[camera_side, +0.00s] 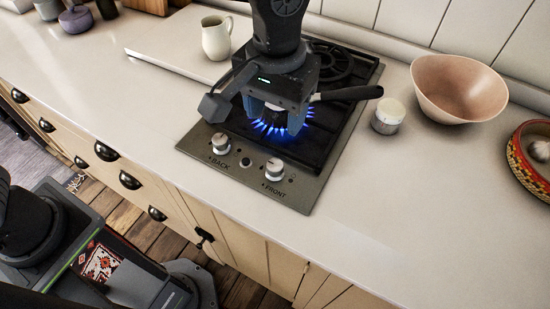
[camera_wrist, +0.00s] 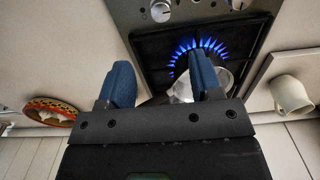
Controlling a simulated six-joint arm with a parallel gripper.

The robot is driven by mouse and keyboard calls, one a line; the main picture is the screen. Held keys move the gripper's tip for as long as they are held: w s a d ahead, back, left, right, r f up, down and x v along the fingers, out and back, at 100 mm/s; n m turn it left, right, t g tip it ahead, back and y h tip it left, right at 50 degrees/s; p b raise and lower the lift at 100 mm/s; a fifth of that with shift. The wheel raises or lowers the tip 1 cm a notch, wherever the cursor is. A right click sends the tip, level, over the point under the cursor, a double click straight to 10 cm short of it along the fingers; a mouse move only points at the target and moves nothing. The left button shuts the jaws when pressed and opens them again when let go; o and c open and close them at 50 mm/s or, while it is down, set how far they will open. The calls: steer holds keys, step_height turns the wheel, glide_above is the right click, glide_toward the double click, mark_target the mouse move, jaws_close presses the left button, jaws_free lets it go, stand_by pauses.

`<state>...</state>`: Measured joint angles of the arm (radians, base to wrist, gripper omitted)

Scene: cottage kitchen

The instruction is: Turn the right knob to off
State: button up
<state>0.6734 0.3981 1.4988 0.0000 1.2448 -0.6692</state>
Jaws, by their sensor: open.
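The right knob (camera_side: 274,169), silver-white and marked FRONT, sits on the stove's front strip. It shows at the top of the wrist view (camera_wrist: 160,10). The left knob (camera_side: 221,143), marked BACK, also shows there (camera_wrist: 237,3). My gripper (camera_side: 275,112) is open, its two blue fingers apart, low over the lit front burner and behind the knobs. In the wrist view my gripper (camera_wrist: 162,75) points toward the knob side, clear of both knobs. Blue flames (camera_wrist: 197,46) burn on the front burner. The knobs' exact pointer angles are too small to tell.
A shiny pan-like vessel (camera_wrist: 222,78) is partly hidden by a finger; a black handle (camera_side: 345,93) extends right. A white jar (camera_side: 388,116), pink bowl (camera_side: 458,88) and patterned basket (camera_side: 528,160) stand right, a cream pitcher (camera_side: 216,38) left. Counter in front is clear.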

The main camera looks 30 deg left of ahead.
mark_target(275, 165)
step_height(275, 165, down, 13)
steer(key=shift+f, duration=0.1)
stand_by(0.3)
steer(key=shift+c, duration=0.3)
steer(key=c, duration=0.9)
steer(key=shift+o, duration=0.2)
